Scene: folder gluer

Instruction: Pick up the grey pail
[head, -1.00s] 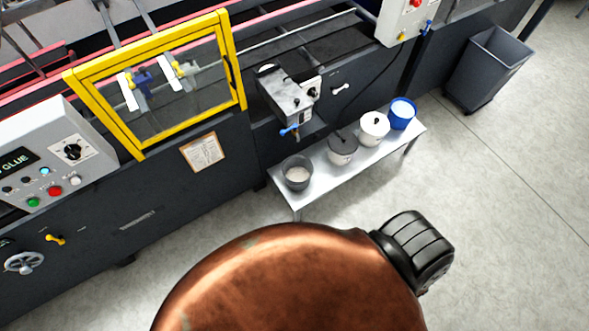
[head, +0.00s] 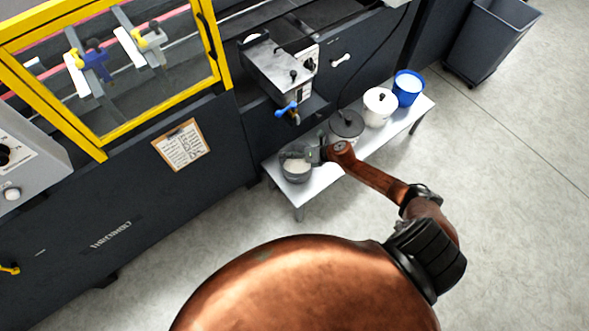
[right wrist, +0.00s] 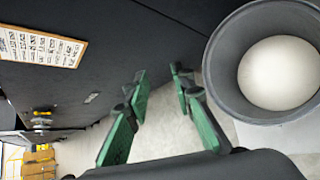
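An open grey pail (head: 296,176) with pale contents stands at the near left end of a low metal bench. My right gripper (head: 308,153) is over the pail's far side in the head view, partly covering it. In the right wrist view the pail (right wrist: 222,72) is at the upper right, its mouth facing the camera. There the green-padded fingers of the right gripper (right wrist: 160,72) are apart with nothing between them, left of the pail. I cannot tell whether a finger touches the pail. My left gripper is not in view.
The bench (head: 330,176) also holds a lidded grey pot (head: 346,124), a white lidded pot (head: 379,108) and a blue pail (head: 408,90). A glue unit with a blue-handled tap (head: 286,110) juts from the machine above. Floor in front is clear.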

